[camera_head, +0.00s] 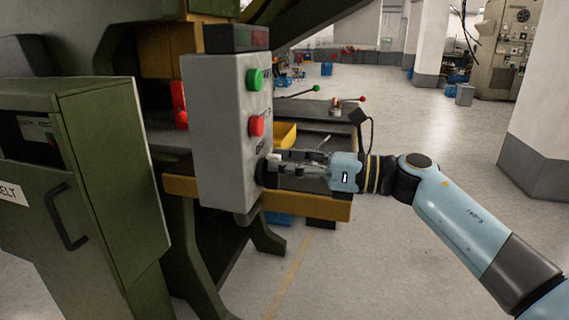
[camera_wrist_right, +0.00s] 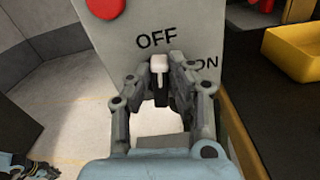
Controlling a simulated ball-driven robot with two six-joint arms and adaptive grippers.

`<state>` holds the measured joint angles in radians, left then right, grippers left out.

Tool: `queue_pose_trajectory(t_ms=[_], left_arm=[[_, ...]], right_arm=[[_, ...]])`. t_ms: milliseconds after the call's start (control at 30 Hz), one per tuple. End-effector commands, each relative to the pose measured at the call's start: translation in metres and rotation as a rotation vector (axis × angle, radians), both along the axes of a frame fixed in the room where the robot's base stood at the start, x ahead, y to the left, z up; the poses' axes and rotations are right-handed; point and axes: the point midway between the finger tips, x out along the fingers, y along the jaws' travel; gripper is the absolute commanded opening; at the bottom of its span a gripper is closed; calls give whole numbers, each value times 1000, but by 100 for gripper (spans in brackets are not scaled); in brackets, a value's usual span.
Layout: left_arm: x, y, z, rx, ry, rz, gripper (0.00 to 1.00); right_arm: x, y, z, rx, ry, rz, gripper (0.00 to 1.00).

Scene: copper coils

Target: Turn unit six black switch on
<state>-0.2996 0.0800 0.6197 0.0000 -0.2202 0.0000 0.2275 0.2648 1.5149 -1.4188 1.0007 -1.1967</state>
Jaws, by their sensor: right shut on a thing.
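The grey control box (camera_head: 217,135) of the unit carries the switch (camera_head: 262,172) low on its front, below a green and a red button. In the right wrist view the switch's pale handle (camera_wrist_right: 158,66) stands roughly upright just under the word OFF, with ON to its lower right. My right gripper (camera_head: 272,167) reaches the switch from the right, and its fingers (camera_wrist_right: 160,75) are closed around the handle. The dark base of the switch is mostly hidden behind the fingers.
The red button (camera_head: 256,126) and green button (camera_head: 255,79) sit above the switch. A yellow bin (camera_head: 284,135) lies on the bench behind my right gripper. A green cabinet (camera_head: 110,180) stands at the left. The floor at the right is open up to a pillar.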

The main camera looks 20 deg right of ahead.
Motion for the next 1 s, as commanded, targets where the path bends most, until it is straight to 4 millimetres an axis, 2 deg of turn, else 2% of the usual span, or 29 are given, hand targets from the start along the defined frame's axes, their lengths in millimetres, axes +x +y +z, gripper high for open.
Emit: queue_pose_trajectory(t_ms=[467, 1000], left_arm=[[0, 0, 12, 0, 0, 0, 0], [1, 0, 34, 0, -2, 0, 0]], right_arm=[[6, -5, -2, 246, 366, 0, 0], [12, -8, -9, 533, 790, -2, 0]])
